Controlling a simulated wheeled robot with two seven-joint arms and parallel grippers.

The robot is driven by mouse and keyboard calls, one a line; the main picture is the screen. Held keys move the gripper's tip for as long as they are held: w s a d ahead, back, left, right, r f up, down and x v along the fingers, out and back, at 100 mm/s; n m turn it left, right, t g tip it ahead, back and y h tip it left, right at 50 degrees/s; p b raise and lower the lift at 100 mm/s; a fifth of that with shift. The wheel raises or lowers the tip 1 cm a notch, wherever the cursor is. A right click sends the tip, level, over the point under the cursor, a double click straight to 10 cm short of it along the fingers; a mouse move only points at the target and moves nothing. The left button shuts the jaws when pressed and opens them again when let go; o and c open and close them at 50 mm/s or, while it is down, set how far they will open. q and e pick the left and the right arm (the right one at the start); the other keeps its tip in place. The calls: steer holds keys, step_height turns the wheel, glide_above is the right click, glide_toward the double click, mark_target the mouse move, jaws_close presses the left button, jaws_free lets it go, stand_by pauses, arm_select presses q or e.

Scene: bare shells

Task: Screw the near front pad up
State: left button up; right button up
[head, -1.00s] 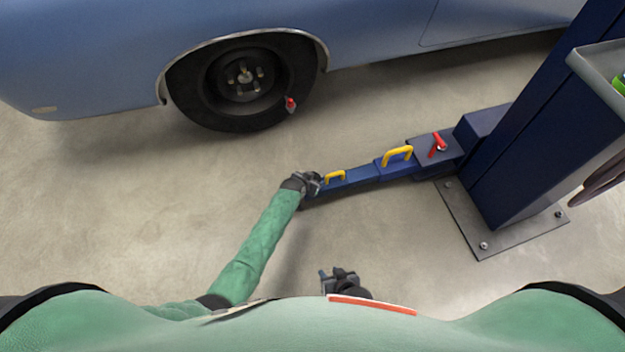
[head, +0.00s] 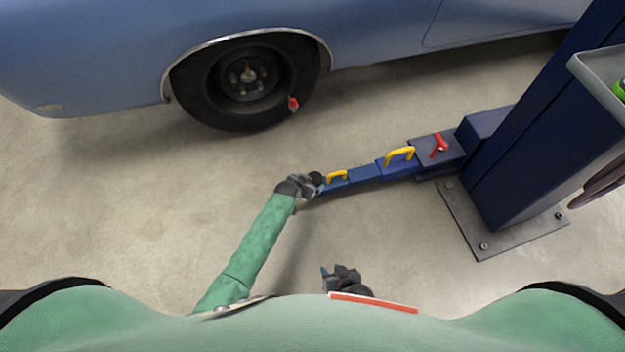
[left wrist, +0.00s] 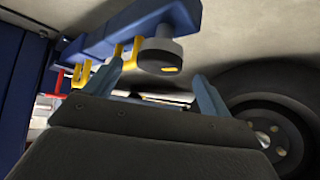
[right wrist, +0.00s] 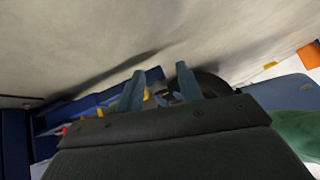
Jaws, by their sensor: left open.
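The near front pad is a dark round disc (head: 316,178) on the free end of the blue lift arm (head: 365,174). In the left wrist view the pad (left wrist: 158,55) shows grey, with a small yellow mark on its side. My left gripper (head: 303,187) is at that end of the arm, and the head view partly hides its fingers. In the left wrist view its fingers (left wrist: 155,80) are open, with the pad ahead of and between the tips; I cannot tell whether they touch it. My right gripper (head: 333,272) is low, near my body, open and empty between its fingers (right wrist: 160,72).
The arm carries yellow handles (head: 399,156) and a red lever (head: 438,146), and joins a blue post (head: 530,130) on a bolted base plate (head: 480,238). A blue car (head: 380,30) with a front wheel (head: 245,82) stands beyond. A grey tray (head: 590,62) is at right. Floor at left is clear.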

arm_select(q)
steer(key=shift+v, duration=1)
arm_select(e)
steer(key=shift+r, duration=0.2)
steer(key=shift+o, duration=0.2)
